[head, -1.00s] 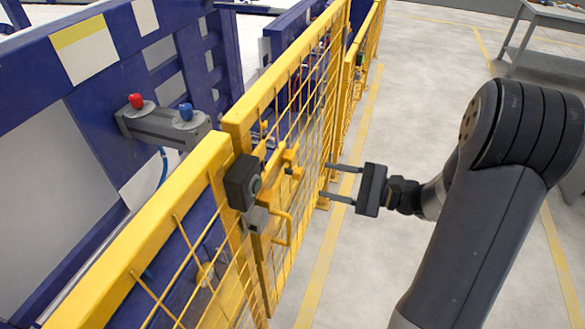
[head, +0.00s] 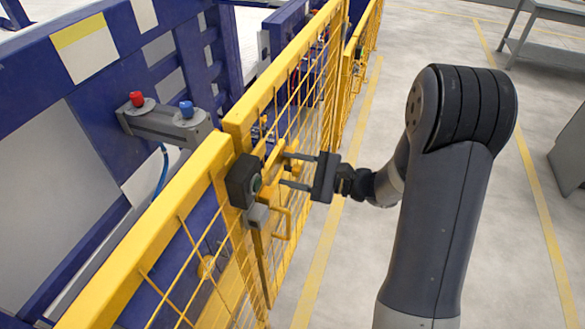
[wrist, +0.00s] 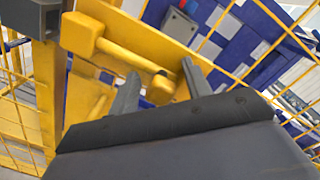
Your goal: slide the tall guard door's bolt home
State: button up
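The tall yellow mesh guard door (head: 290,85) stands beside a yellow fixed panel (head: 140,240). Its yellow bolt (head: 273,158) sits near the black switch box (head: 243,181) on the door edge. In the wrist view the bolt (wrist: 128,54) is a yellow bar with a blocky end at left and a small round end at right. My gripper (head: 284,170) is open at the door's face, beside the bolt. In the wrist view its two fingers (wrist: 160,70) stand apart, one on each side of the bar's right part. I cannot tell whether they touch it.
A yellow pull handle (head: 284,225) sticks out just below the bolt. A grey button box (head: 165,120) with red and blue buttons is behind the fence. A grey table (head: 550,35) stands far right.

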aim_at(275, 186)
grip_shut()
jog(key=shift+s+a+r+b, duration=0.1)
jog(key=shift+s+a+b, duration=0.35)
jog(key=shift+s, duration=0.45)
jog(key=shift+s+a+f+b, duration=0.1)
jog(key=shift+s+a+b, duration=0.15)
jog(key=shift+s+b, duration=0.5)
jog(key=shift+s+a+r+b, duration=0.1)
jog(key=shift+s+a+b, duration=0.2)
jog(key=shift+s, duration=0.8)
jog(key=shift+c, duration=0.8)
grip_release()
jog(key=shift+o, duration=1)
jog(key=shift+s, duration=0.15)
